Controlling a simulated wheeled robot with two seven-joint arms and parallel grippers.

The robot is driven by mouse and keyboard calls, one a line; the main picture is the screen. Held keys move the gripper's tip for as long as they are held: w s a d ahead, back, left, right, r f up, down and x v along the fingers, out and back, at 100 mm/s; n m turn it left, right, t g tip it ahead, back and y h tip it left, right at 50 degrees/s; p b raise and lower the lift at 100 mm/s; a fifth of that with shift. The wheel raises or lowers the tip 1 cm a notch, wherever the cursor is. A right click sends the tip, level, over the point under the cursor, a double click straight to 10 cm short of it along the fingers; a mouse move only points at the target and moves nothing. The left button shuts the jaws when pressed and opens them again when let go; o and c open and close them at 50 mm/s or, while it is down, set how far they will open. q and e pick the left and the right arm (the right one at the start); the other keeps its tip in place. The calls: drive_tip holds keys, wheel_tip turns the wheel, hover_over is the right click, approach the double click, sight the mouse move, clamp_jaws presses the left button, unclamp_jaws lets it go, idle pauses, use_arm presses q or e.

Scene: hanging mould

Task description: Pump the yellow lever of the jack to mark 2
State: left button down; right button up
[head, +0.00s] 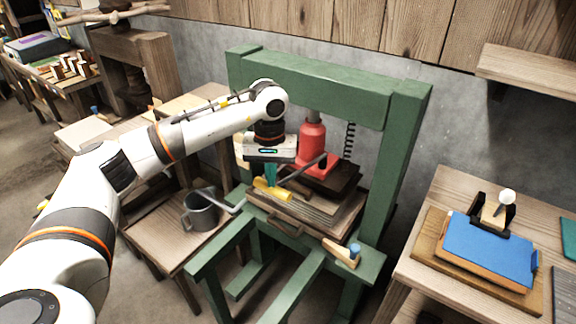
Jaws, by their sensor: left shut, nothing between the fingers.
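The red jack (313,138) stands inside a green press frame (320,90), above a dark plate. Its lever is a dark rod that slopes down to the left and ends in a yellow grip (272,190). My left gripper (270,178) points down with its teal fingers shut and empty. The fingertips are right over the yellow grip; I cannot tell whether they touch it. No numbered mark can be made out. My right gripper is not in view.
A grey metal mug (202,212) stands on a low wooden table left of the press. A wooden block with a blue knob (355,250) sits at the press's front right. On the right, a bench holds a blue pad (490,248).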

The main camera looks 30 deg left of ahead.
use_arm(q)
drive_tip(key=shift+r, duration=0.3)
drive_tip(key=shift+f, duration=0.15)
wheel_tip(320, 180, down, 14)
drive_tip(key=b, duration=1.1)
wheel_tip(320, 180, up, 14)
drive_tip(key=p, duration=0.9)
